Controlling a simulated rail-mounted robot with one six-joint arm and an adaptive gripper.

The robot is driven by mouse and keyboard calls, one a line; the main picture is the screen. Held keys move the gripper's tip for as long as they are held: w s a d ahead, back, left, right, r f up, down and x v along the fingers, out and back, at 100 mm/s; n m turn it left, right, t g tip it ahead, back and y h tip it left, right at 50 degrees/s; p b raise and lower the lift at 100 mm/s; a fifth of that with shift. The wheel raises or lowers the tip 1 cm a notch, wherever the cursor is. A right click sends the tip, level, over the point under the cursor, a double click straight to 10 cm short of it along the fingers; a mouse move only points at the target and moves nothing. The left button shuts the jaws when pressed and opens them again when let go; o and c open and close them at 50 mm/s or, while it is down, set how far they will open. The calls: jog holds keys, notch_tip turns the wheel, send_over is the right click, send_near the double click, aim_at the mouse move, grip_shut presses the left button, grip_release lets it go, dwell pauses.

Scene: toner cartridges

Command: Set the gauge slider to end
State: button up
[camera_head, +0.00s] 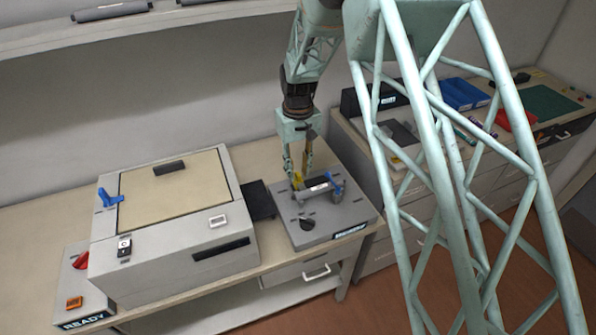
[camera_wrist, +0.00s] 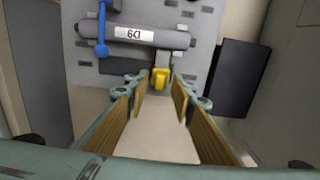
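The gauge is a grey plate (camera_head: 345,222) on the bench, with a dark grey cartridge (camera_head: 317,187) lying across it in a cradle. The yellow slider (camera_head: 297,181) is at the cartridge's left end in the head view. In the wrist view the slider (camera_wrist: 160,78) shows just beyond the fingertips, between their lines. My gripper (camera_head: 298,172) points down over it, fingers apart, with a gap on both sides of the slider; whether either finger touches it is not clear. The wrist view shows the open fingers (camera_wrist: 160,88) too. The slider's lower part is hidden.
A black tray (camera_head: 258,201) and a large grey machine (camera_head: 172,225) are to the left. Another bench (camera_head: 470,150) with bins stands at right.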

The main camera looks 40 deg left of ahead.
jog(key=shift+f, duration=0.2)
grip_shut()
jog(key=shift+w, duration=0.1)
jog(key=shift+w+d, duration=0.2)
jog(key=shift+w, duration=0.1)
jog(key=w+d, duration=0.1)
jog(key=w, duration=0.1)
jog(key=w+d, duration=0.2)
jog(key=w, duration=0.1)
jog(key=w+d, duration=0.1)
jog(key=w, duration=0.2)
jog(key=shift+d+b, duration=0.35)
